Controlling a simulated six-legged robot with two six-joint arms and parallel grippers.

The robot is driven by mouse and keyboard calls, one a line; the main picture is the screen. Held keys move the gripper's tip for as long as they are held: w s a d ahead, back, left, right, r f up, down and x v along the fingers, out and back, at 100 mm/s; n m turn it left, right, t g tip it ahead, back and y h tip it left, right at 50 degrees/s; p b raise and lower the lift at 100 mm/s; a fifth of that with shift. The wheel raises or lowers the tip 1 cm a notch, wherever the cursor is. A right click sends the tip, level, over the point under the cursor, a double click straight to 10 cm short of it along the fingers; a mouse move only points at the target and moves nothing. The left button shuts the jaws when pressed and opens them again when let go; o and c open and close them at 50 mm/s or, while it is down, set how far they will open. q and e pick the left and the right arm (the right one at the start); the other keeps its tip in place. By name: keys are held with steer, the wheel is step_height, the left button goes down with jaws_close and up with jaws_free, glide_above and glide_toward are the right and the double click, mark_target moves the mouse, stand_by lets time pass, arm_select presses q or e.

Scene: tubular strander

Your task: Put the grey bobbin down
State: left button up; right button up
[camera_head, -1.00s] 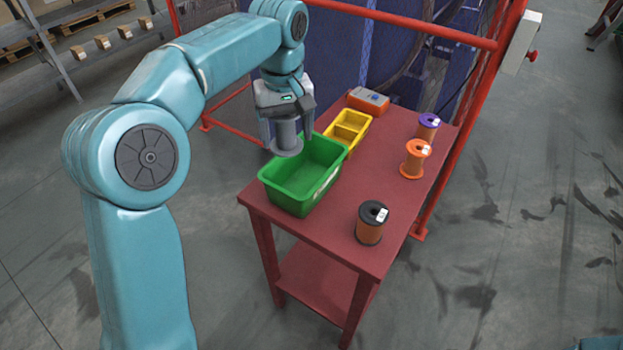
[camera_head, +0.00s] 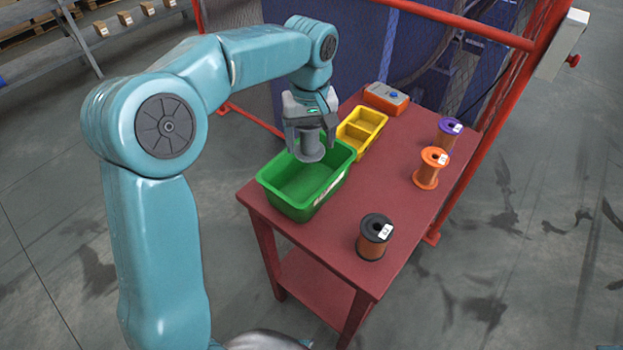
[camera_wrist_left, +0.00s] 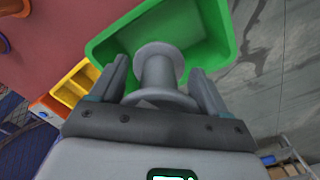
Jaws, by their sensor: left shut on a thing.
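The grey bobbin (camera_head: 309,147) is held in my left gripper (camera_head: 312,138), over the far end of the green bin (camera_head: 287,208) in the head view. In the left wrist view the bobbin (camera_wrist_left: 158,72) sits between the two fingers of my left gripper (camera_wrist_left: 160,82), with the green bin (camera_wrist_left: 218,18) behind it. The bobbin is upright in the head view. I cannot tell whether its lower flange is below the bin's rim. My right gripper is not in view.
The red table (camera_head: 322,238) also carries a yellow divided tray (camera_head: 372,120), an orange box (camera_head: 386,97), and purple (camera_head: 450,127), orange (camera_head: 429,168) and black (camera_head: 373,238) spools. Red frame posts (camera_head: 490,125) stand behind the table. The table's middle is bare.

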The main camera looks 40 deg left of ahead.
arm_select(q)
steer(key=f, duration=1.2)
steer(key=shift+s+a+f, duration=0.15)
steer(key=shift+s+f, duration=0.1)
steer(key=shift+f, duration=0.15)
steer(key=shift+w+f, duration=0.1)
steer(key=shift+w, duration=0.05)
steer(key=shift+f+b, duration=0.1)
steer(key=shift+b, duration=0.2)
steer(key=o, duration=0.7)
steer(key=shift+o, duration=0.4)
steer(key=shift+r, duration=0.45)
step_height(320, 180, up, 12)
steer(key=shift+f+p, duration=0.25)
steer(key=shift+p, duration=0.15)
